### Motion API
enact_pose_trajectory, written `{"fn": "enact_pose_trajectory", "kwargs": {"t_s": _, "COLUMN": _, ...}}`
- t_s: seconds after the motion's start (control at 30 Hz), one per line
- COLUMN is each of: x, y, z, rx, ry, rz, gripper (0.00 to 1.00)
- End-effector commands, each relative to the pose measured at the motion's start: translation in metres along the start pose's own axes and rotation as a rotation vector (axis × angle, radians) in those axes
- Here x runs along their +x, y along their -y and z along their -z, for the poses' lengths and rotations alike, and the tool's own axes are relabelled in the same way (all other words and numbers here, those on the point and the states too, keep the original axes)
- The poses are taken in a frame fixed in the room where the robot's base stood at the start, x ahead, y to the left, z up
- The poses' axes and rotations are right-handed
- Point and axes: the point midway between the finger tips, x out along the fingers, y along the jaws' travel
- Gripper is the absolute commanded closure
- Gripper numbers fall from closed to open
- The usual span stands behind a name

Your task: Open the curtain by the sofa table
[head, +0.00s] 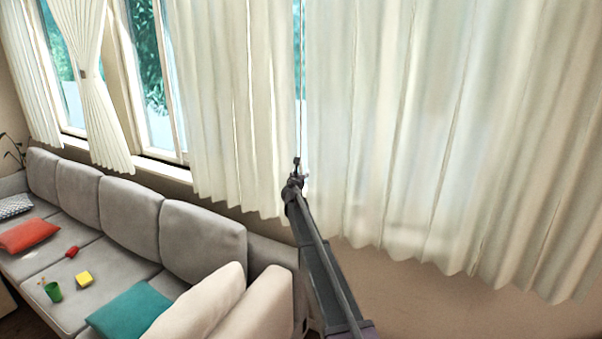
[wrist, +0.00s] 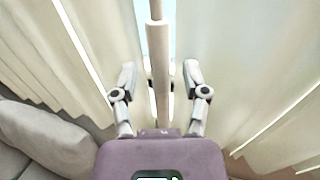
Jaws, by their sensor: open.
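Two cream curtain panels hang over a window, a left panel (head: 235,110) and a right panel (head: 430,130), with a narrow gap between them showing glass. My gripper (head: 296,178) is at the lower end of this gap. In the wrist view my gripper (wrist: 160,78) is open, one finger on each side of a pale upright bar (wrist: 160,65). The left panel (wrist: 60,60) and right panel (wrist: 250,70) hang to either side. Whether the bar is a window post or a curtain part, and whether the fingers touch anything, I cannot tell.
A grey sofa (head: 205,235) stands at left along the wall, with a teal cushion (head: 135,312), a red cushion (head: 28,235), a yellow block (head: 84,279) and a green cup (head: 53,291). Another curtain, gathered by a tie (head: 84,74), hangs at far left.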

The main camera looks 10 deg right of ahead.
Motion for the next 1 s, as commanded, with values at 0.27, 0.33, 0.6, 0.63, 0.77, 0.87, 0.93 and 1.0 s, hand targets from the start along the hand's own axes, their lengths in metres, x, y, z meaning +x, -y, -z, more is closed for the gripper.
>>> {"fn": "enact_pose_trajectory", "kwargs": {"t_s": 0.27, "x": 0.0145, "y": 0.0006, "z": 0.0000, "rx": 0.000, "ry": 0.000, "rz": 0.000, "gripper": 0.41}}
{"fn": "enact_pose_trajectory", "kwargs": {"t_s": 0.33, "x": 0.0148, "y": 0.0008, "z": 0.0000, "rx": 0.000, "ry": 0.000, "rz": 0.000, "gripper": 0.41}}
{"fn": "enact_pose_trajectory", "kwargs": {"t_s": 0.6, "x": 0.0145, "y": 0.0010, "z": 0.0000, "rx": 0.000, "ry": 0.000, "rz": 0.000, "gripper": 0.59}}
{"fn": "enact_pose_trajectory", "kwargs": {"t_s": 0.63, "x": 0.0145, "y": 0.0010, "z": 0.0000, "rx": 0.000, "ry": 0.000, "rz": 0.000, "gripper": 0.68}}
{"fn": "enact_pose_trajectory", "kwargs": {"t_s": 0.77, "x": 0.0144, "y": 0.0011, "z": 0.0000, "rx": 0.000, "ry": 0.000, "rz": 0.000, "gripper": 1.00}}
{"fn": "enact_pose_trajectory", "kwargs": {"t_s": 0.87, "x": 0.0146, "y": 0.0011, "z": 0.0000, "rx": 0.000, "ry": 0.000, "rz": 0.001, "gripper": 1.00}}
{"fn": "enact_pose_trajectory", "kwargs": {"t_s": 0.93, "x": 0.0146, "y": 0.0011, "z": 0.0000, "rx": 0.000, "ry": 0.000, "rz": 0.001, "gripper": 1.00}}
{"fn": "enact_pose_trajectory", "kwargs": {"t_s": 1.0, "x": 0.0144, "y": 0.0013, "z": -0.0001, "rx": 0.000, "ry": 0.000, "rz": 0.000, "gripper": 1.00}}
